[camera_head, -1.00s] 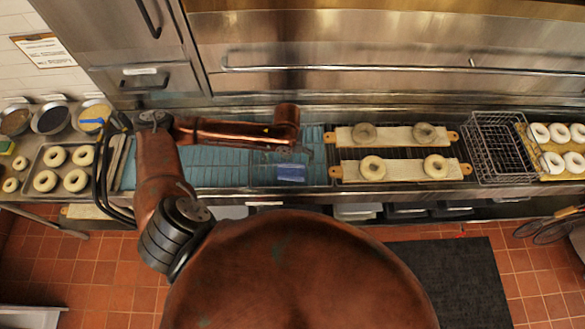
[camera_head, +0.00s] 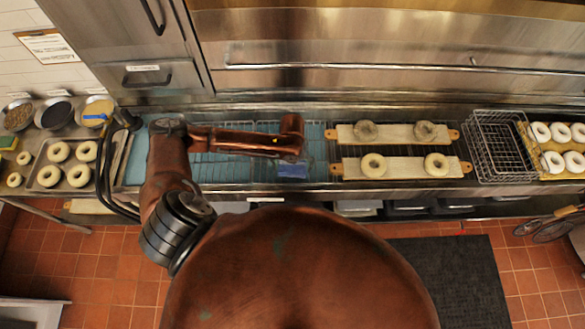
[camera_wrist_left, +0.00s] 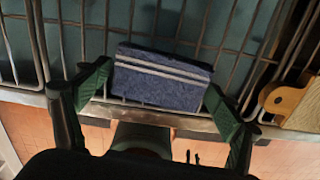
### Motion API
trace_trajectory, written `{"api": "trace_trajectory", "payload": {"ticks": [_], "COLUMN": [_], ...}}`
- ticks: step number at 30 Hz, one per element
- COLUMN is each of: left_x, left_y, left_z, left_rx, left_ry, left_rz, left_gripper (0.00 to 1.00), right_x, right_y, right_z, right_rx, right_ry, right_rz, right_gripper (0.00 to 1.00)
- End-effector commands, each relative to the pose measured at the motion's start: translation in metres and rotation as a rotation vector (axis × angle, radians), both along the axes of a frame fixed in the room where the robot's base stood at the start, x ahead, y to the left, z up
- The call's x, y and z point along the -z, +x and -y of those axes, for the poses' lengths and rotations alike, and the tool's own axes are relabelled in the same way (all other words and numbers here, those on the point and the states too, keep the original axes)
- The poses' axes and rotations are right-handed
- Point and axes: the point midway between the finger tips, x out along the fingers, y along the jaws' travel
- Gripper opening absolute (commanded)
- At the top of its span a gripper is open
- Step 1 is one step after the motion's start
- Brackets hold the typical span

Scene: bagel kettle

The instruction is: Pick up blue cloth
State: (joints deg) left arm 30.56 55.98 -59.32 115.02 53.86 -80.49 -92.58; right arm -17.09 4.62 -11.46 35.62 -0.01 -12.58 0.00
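The blue cloth (camera_head: 293,171) lies folded on the wire rack over the water basin, near its front edge. In the left wrist view the cloth (camera_wrist_left: 165,88) is a dark blue block with two pale stripes. My left gripper (camera_wrist_left: 158,82) is open, with one green finger to each side of the cloth. The fingertips are close to its two ends; I cannot tell whether they touch it. In the head view my left forearm hides most of this gripper. My right gripper is not in view.
Two boards with bagels (camera_head: 396,134) (camera_head: 402,168) lie right of the cloth; one board's end (camera_wrist_left: 283,97) is near the right finger. A wire basket (camera_head: 500,146) stands further right. A bagel tray (camera_head: 48,180) and bowls are at left. A metal front edge (camera_wrist_left: 195,124) runs close by.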

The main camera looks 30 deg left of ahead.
Motion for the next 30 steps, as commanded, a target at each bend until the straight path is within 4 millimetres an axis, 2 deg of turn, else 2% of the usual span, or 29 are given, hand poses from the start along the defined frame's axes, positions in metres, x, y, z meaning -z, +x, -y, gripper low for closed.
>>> {"api": "trace_trajectory", "payload": {"ticks": [4,12,23,29,30], "left_x": [0.000,0.000,-0.006,-0.031,-0.037], "left_y": [0.000,0.000,0.001,0.001,-0.001], "left_z": [0.000,0.000,0.000,0.000,0.005], "left_rx": [-0.001,-0.001,0.000,0.000,0.003], "left_ry": [0.000,0.000,0.000,0.000,-0.002], "left_rz": [0.000,0.000,0.001,0.003,0.003], "left_gripper": [0.73,0.55,0.55,0.55,0.55], "right_x": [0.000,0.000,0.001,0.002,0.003], "right_y": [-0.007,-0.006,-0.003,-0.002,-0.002], "right_z": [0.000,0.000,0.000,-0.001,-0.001], "right_rx": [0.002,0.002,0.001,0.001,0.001], "right_ry": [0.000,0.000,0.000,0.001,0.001], "right_rz": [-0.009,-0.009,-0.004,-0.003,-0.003], "right_gripper": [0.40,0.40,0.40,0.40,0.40]}}
